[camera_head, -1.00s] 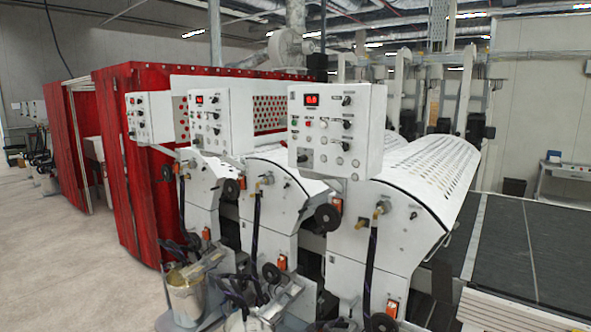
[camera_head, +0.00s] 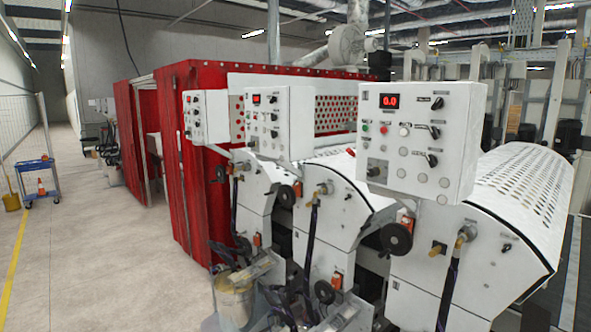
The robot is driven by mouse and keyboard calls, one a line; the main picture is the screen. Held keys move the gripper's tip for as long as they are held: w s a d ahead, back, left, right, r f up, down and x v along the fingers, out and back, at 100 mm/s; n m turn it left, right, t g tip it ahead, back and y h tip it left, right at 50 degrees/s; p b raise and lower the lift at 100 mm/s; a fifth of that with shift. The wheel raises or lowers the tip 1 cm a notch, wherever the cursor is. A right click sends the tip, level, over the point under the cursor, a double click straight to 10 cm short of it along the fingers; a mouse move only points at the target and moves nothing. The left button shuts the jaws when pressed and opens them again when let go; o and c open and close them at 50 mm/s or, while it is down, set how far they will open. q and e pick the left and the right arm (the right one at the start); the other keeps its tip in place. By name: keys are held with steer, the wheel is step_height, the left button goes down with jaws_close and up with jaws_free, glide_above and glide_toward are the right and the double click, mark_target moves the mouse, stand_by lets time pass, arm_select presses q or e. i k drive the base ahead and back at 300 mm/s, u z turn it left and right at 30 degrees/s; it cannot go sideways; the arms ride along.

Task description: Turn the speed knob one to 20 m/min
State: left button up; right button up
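Three white control boxes stand in a row on the roller coater. The nearest box (camera_head: 412,160) is at right of centre, with a red lit display (camera_head: 389,101) that appears to read 0.0. Black knobs sit on its right side: an upper knob (camera_head: 437,103), a middle knob (camera_head: 434,131) and a lower knob (camera_head: 431,160). Their labels are too small to read, so I cannot tell which is speed knob one. The middle box (camera_head: 284,125) and the far box (camera_head: 206,120) also carry displays and knobs. Neither of my grippers is in view.
Handwheels, such as a black one (camera_head: 396,239), stick out below the boxes. The floor (camera_head: 90,250) at left is open, with a blue cart (camera_head: 38,180) farther off.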

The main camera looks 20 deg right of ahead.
mark_target(374, 171)
steer(key=u, duration=0.35)
steer(key=i, duration=1.6)
steer(key=z, duration=0.6)
